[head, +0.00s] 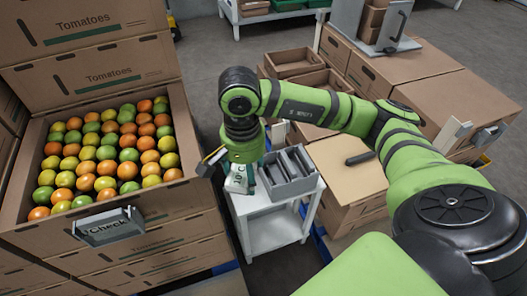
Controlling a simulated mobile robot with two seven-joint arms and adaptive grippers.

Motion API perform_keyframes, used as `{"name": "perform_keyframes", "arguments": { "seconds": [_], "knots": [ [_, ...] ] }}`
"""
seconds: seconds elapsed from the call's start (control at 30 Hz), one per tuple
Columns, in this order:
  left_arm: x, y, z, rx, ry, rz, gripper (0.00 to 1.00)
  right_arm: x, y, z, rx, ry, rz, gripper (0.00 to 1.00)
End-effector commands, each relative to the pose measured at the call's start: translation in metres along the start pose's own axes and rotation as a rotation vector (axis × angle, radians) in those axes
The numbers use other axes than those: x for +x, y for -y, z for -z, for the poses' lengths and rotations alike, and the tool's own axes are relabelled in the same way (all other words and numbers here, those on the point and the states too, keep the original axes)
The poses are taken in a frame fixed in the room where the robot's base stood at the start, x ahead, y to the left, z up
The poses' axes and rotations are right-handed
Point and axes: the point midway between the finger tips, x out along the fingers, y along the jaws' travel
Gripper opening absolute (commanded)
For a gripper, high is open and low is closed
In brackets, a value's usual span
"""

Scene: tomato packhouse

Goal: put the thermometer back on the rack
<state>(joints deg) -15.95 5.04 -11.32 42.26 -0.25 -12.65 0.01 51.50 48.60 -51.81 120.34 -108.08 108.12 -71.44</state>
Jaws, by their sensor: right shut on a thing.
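My right gripper (243,168) hangs fingers-down from the green arm, just left of the grey rack. It is shut on what looks like the thermometer (239,184), a small pale piece with "20°C"-like markings, held over the left side of the white stand (268,235). The fingertips are small and partly hidden, and I cannot tell whether the thermometer touches the stand. The grey rack (291,178) is a slotted holder with dark upright dividers on the stand's top. My left gripper is out of view.
A large carton of red, orange, yellow and green tomatoes (108,152) stands at left, with a grey "Check" sign (108,228) on its front wall. Cardboard boxes (424,82) fill the right behind my arm. Open grey floor (205,62) lies behind the stand.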

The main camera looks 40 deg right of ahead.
Motion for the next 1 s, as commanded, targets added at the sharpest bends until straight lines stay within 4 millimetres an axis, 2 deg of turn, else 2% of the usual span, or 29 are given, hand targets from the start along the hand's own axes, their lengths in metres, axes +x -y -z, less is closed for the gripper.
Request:
{"name": "perform_keyframes", "arguments": {
  "seconds": [0.03, 0.3, 0.5, 0.6, 0.83, 1.0],
  "knots": [
    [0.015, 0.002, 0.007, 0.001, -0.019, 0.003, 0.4, 0.021, -0.003, 0.003, 0.1, 0.003, -0.003, 0.32],
    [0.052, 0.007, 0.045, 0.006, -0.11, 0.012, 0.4, 0.085, -0.021, 0.021, 0.676, 0.003, -0.004, 0.32],
    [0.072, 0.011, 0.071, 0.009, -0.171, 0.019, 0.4, 0.126, -0.037, 0.034, 1.066, 0.003, -0.004, 0.32],
    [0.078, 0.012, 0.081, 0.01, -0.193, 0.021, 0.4, 0.139, -0.043, 0.039, 1.21, 0.002, -0.002, 0.32],
    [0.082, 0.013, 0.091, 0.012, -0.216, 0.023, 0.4, 0.153, -0.047, 0.046, 1.371, 0.006, 0.001, 0.32],
    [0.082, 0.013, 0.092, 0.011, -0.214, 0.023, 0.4, 0.17, -0.022, 0.059, 1.385, 0.01, 0.001, 0.32]
  ]
}}
